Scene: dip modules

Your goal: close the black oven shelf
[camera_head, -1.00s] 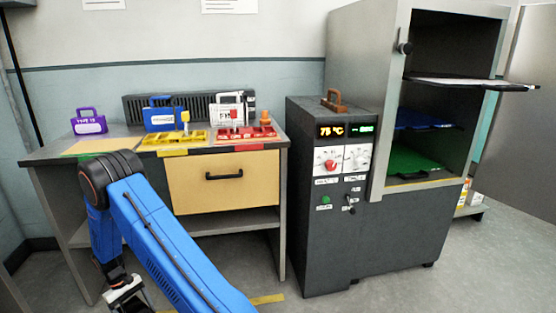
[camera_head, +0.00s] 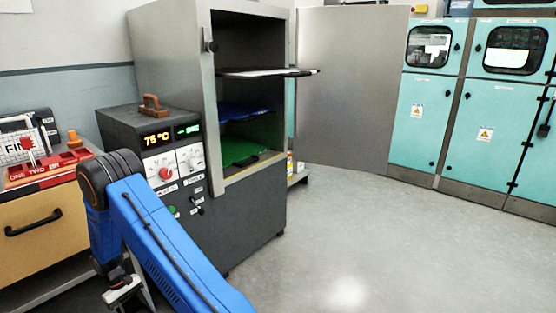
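The grey oven (camera_head: 172,65) stands left of centre, its chamber open toward the right. The black shelf (camera_head: 270,72) is the topmost of its shelves and sticks out past the front opening; its upper face looks pale at this shallow angle. A blue shelf (camera_head: 243,112) and a green shelf (camera_head: 240,150) lie below it, inside the chamber. My gripper (camera_head: 122,292) hangs low at the bottom left, well away from the black shelf. Its fingers are too small and partly hidden to tell whether they are open.
The grey oven door (camera_head: 350,90) stands wide open to the right. A dark control unit (camera_head: 150,130) with dials adjoins the oven. A wooden drawer bench (camera_head: 35,215) is at left. Turquoise cabinets (camera_head: 430,115) line the back right. The floor (camera_head: 350,235) in front is clear.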

